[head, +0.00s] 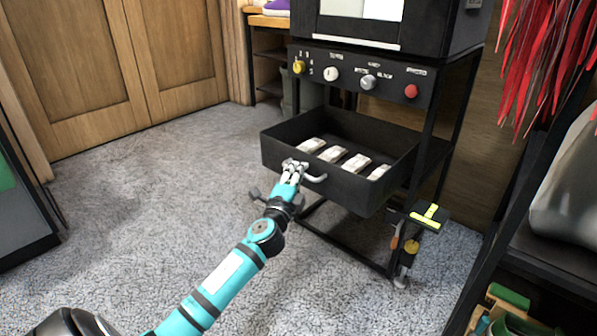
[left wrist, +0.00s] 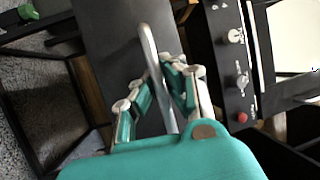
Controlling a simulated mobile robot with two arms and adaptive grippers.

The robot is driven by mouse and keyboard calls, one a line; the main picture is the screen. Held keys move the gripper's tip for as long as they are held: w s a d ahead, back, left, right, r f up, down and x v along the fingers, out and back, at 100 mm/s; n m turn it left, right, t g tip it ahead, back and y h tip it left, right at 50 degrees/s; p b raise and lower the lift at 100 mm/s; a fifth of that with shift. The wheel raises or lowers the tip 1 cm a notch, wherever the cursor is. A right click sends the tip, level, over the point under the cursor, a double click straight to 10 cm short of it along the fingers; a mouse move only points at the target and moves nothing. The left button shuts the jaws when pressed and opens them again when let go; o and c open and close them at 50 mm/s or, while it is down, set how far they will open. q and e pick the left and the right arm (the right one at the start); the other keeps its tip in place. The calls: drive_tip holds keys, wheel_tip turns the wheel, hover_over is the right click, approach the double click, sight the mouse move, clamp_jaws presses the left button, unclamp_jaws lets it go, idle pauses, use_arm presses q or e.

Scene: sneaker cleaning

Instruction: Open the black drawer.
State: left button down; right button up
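The black drawer (head: 365,194) is pulled out from the frame under a black machine, its inside showing. Several pale blocks (head: 333,154) lie in it in a row. Its grey curved handle (head: 316,179) is on the front panel and also shows in the left wrist view (left wrist: 147,38). My left gripper (head: 292,168) is at the left part of the handle. In the left wrist view, the fingers of my left gripper (left wrist: 161,66) close in from both sides on the handle bar. My right gripper is not in view.
A control panel (head: 350,77) with knobs and a red button sits above the drawer. A small stand with a yellow-marked top (head: 428,216) is right of it. Red strips (head: 550,55) hang over a dark shelf at right. Grey carpet (head: 150,200) is clear at left.

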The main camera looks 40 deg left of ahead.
use_arm(q)
drive_tip(key=c, duration=1.4)
unclamp_jaws()
drive_tip(key=shift+d+f, duration=0.1)
drive_tip(key=v, duration=1.2)
